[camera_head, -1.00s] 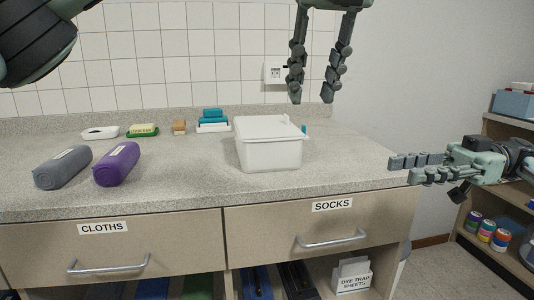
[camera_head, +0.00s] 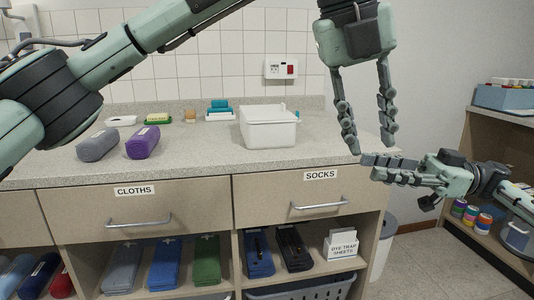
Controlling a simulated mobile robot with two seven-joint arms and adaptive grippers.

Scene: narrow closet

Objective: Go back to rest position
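My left gripper (camera_head: 370,150) hangs pointing down at the upper right of the head view, its two fingers spread apart with nothing between them. It is to the right of the white lidded box (camera_head: 270,130) on the counter. My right gripper (camera_head: 366,168) comes in from the right, pointing left, just below the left gripper's fingertips in the picture. Its two fingers lie close to each other, seen nearly edge on, and no object shows in it. Whether the two grippers touch cannot be told.
The counter (camera_head: 200,155) bears a grey roll (camera_head: 97,146), a purple roll (camera_head: 142,143), and soap items behind. The CLOTHS drawer (camera_head: 140,207) and SOCKS drawer (camera_head: 310,195) are shut. Folded cloths lie on the shelf below. A shelf unit (camera_head: 500,130) stands at right.

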